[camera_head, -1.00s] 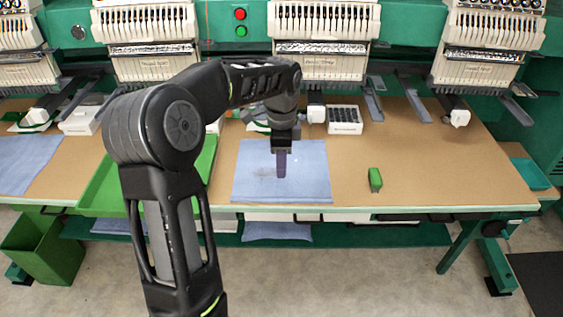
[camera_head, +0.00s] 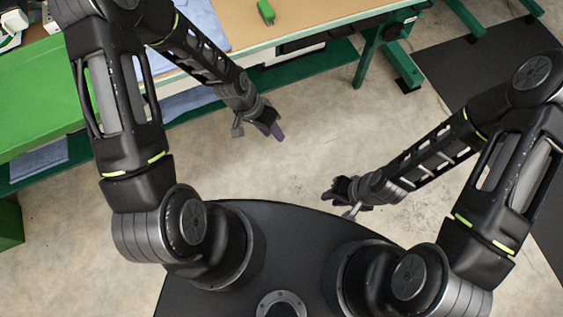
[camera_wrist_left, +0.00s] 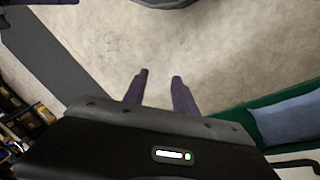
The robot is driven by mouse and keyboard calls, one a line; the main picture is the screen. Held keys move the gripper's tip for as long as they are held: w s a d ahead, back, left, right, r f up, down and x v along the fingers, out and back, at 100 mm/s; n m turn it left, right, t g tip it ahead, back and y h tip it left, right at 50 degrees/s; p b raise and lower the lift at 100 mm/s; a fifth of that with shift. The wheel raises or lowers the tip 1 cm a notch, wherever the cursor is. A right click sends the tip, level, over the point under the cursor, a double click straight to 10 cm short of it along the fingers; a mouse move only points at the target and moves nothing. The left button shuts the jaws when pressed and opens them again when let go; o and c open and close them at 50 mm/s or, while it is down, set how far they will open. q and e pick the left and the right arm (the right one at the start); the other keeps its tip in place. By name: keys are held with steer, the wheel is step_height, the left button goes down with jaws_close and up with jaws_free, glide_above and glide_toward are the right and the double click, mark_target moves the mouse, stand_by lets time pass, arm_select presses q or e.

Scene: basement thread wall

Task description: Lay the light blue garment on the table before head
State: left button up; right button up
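The light blue garment (camera_head: 207,22) lies flat on the tan table (camera_head: 300,12) at the top of the head view, largely hidden behind my left arm and cut off by the frame edge. My left gripper (camera_head: 268,131) is over the bare floor in front of the table, away from that garment. In the left wrist view its two purple fingers (camera_wrist_left: 159,77) stand apart with only floor between them, so it is open and empty. My right gripper (camera_head: 340,193) is over the floor at the right, and its fingers are too small to read.
Folded blue cloth (camera_head: 40,160) lies on the green shelf below the table, and blue cloth also shows in the left wrist view (camera_wrist_left: 292,118). A green block (camera_head: 266,12) is on the table. Floor between table and base is clear.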

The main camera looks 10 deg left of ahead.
arm_select(q)
steer(key=s+d+f+n, duration=0.2)
steer(key=s+d, duration=0.1)
steer(key=s, duration=0.3)
steer(key=s+d+f+n, duration=0.3)
steer(key=s, duration=0.4)
steer(key=shift+s+f, duration=0.2)
steer(key=shift+s, duration=0.05)
steer(key=shift+d, duration=0.1)
